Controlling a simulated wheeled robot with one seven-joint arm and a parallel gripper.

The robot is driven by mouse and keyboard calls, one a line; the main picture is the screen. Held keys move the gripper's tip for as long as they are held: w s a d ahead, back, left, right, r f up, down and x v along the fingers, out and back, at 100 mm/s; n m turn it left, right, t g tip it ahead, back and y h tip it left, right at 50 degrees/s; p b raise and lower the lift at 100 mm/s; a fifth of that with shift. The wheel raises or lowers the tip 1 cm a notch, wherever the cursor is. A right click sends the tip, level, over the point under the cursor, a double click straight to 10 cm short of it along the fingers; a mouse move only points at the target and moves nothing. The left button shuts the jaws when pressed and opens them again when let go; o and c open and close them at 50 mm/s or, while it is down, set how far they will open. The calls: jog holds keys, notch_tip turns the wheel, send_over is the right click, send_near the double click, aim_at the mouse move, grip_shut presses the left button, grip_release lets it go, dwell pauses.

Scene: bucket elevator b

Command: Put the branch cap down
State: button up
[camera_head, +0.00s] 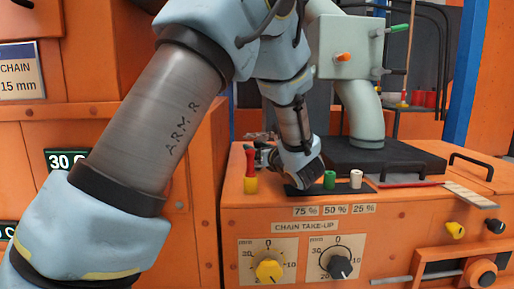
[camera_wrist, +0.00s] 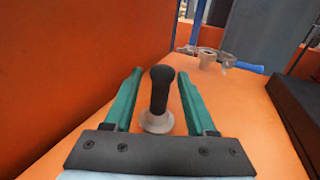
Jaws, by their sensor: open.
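A piece with a black grip and a grey flared base (camera_wrist: 158,105), which looks like the branch cap, stands upright on the orange top (camera_wrist: 235,130) in the wrist view. My gripper (camera_wrist: 160,76) is open, with one teal finger on each side of the piece. Gaps show between the fingers and the black grip. In the head view my gripper (camera_head: 262,155) is low over the cabinet top, behind a red and yellow peg (camera_head: 250,170). The piece cannot be made out clearly there.
A green peg (camera_head: 330,179) and a white peg (camera_head: 356,178) stand on a dark strip to the right. An orange wall (camera_wrist: 80,60) rises close on the left in the wrist view. Small grey fittings (camera_wrist: 207,57) and a blue-handled item (camera_wrist: 245,66) lie farther back.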

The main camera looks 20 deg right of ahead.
jog(key=shift+s+f, duration=0.1)
jog(key=shift+f, duration=0.7)
jog(key=shift+r+p, duration=0.6)
jog(key=shift+p, duration=0.5)
jog(key=s, duration=0.4)
jog(key=s+p, duration=0.1)
jog(key=s, duration=0.2)
jog(key=s+d+r+p, duration=0.1)
jog(key=s, duration=0.3)
jog(key=shift+s+d, duration=0.1)
jog(key=shift+s, duration=0.25)
jog(key=shift+s, duration=0.1)
